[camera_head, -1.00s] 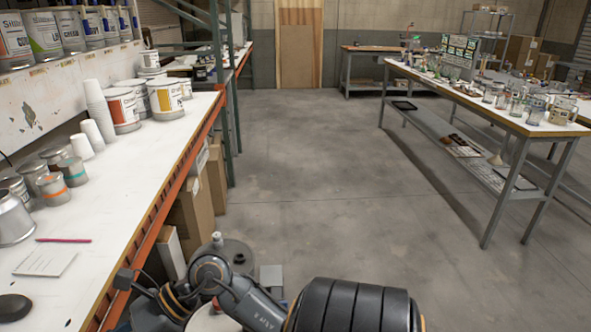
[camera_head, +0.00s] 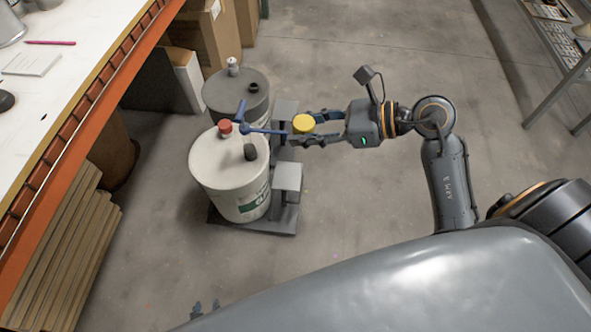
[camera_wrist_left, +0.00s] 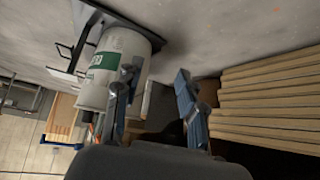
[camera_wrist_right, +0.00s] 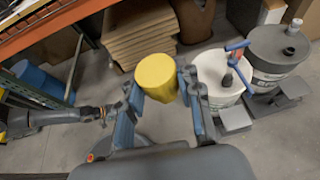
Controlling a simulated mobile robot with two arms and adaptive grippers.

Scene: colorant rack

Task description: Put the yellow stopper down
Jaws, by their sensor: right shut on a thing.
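The yellow stopper (camera_head: 303,123) is held between the fingers of my right gripper (camera_head: 296,128), above the floor just right of the drums. In the right wrist view the yellow stopper (camera_wrist_right: 156,78) sits between both fingertips, apart from any surface. My left gripper (camera_head: 205,307) shows only its fingertips at the bottom edge of the head view, the rest hidden by my body. In the left wrist view its fingers (camera_wrist_left: 152,92) are apart with nothing between them.
A white drum (camera_head: 215,175) with a red cap (camera_head: 225,127) and dark spout stands before a grey drum (camera_head: 228,92). A blue T-shaped handle (camera_head: 243,112) rises near the white drum's top.

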